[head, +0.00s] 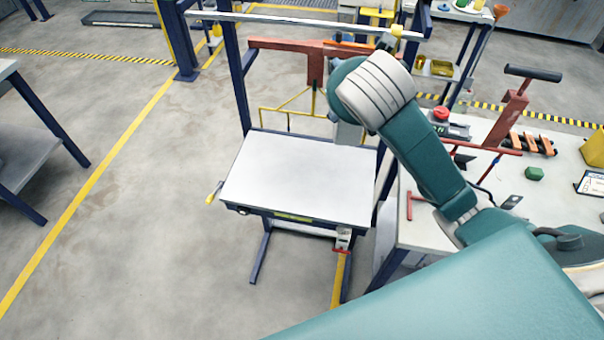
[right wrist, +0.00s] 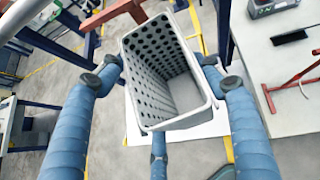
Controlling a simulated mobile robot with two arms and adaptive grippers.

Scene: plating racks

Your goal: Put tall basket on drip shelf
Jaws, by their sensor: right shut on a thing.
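The tall basket (right wrist: 148,68) is grey with rows of round holes, and in the right wrist view I look into its open top. My right gripper (right wrist: 162,66) is shut on it, with blue fingers at its left, right and lower sides. In the head view my right wrist hides most of the gripper and basket, above the far right part of a white flat shelf (head: 290,185) on dark blue legs. Part of this white surface (right wrist: 205,128) shows below the basket in the right wrist view. The basket appears held above it. My left gripper is not in view.
The white shelf top is bare in its visible part. A red-brown beam (head: 285,45) and a blue frame post (head: 238,85) stand behind it. At right, a workbench (head: 425,232) holds a red-handled rack, a green block (head: 534,173) and other items.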

